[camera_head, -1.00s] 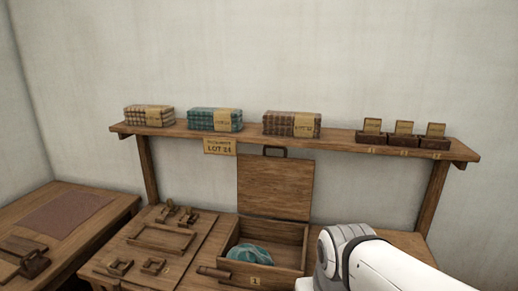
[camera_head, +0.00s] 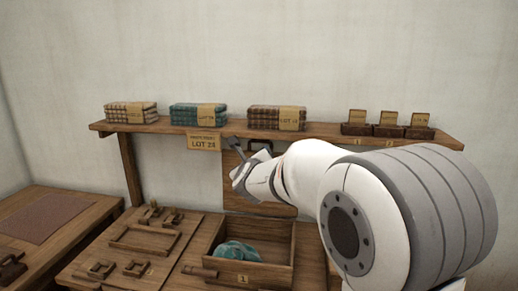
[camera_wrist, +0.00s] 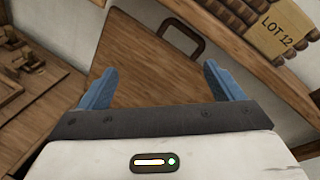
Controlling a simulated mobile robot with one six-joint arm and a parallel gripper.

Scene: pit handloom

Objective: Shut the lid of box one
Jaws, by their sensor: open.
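Box one (camera_head: 265,277), a wooden box with a "1" label on its front, stands on the table. A teal cloth bundle (camera_head: 237,252) lies inside it. Its lid (camera_head: 232,184) stands raised at the back, partly hidden by my arm in the head view. The lid (camera_wrist: 142,55) and its dark handle (camera_wrist: 186,33) show in the wrist view. My gripper (camera_head: 237,160) is open in front of the lid's upper part. In the wrist view the blue fingers (camera_wrist: 155,80) are apart with the lid beyond them; I see nothing held.
A shelf (camera_head: 165,126) above the lid carries folded cloth stacks (camera_head: 198,116) and small card boxes (camera_head: 388,130). A "LOT 24" sign (camera_head: 204,142) hangs from it. Wooden fittings and a tray (camera_head: 146,239) lie left of the box. A side table (camera_head: 100,208) stands at left.

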